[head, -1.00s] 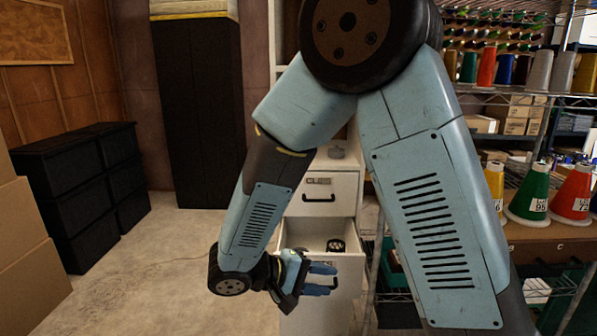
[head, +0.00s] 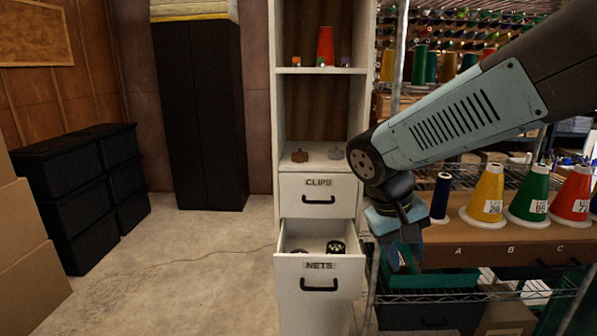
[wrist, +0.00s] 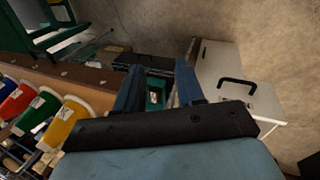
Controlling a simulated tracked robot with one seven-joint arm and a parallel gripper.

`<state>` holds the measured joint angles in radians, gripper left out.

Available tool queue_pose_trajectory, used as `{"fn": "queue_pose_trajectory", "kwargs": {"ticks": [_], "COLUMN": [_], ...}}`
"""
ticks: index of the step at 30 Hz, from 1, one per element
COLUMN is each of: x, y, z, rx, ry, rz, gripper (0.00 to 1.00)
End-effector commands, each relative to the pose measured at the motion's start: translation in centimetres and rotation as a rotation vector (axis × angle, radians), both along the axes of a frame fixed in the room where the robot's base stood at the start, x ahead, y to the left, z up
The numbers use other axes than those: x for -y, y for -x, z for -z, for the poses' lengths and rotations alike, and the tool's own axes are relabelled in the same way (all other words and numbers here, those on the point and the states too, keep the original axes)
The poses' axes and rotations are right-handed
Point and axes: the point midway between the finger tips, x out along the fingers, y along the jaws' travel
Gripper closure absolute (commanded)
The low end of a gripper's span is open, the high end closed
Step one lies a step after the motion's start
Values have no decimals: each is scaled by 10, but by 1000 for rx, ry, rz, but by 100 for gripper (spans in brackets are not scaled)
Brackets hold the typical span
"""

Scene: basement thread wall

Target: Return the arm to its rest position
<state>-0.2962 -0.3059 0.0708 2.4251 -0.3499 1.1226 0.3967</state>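My gripper (head: 403,262) hangs fingers-down in the head view, in front of the thread shelf and just right of the white drawer cabinet (head: 319,192). My forearm reaches in from the upper right. In the wrist view my gripper (wrist: 157,78) shows two blue fingers standing apart with a gap between them. Nothing is held in the gap; a green bin (wrist: 160,80) shows behind it.
The NETS drawer (head: 319,267) stands open with dark round items inside; the CLIPS drawer (head: 318,196) is shut. Thread cones, including a yellow one (head: 486,193), stand on the wooden shelf beside my arm. Black bins (head: 75,190) stand left. The middle floor is clear.

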Motion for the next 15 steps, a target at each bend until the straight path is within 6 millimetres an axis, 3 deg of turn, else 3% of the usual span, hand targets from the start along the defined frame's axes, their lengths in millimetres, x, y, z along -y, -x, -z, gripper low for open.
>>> {"fn": "queue_pose_trajectory", "kwargs": {"ticks": [15], "x": [35], "y": [39], "z": [-60], "rx": [344], "ry": [-316], "rz": [51], "gripper": [62]}}
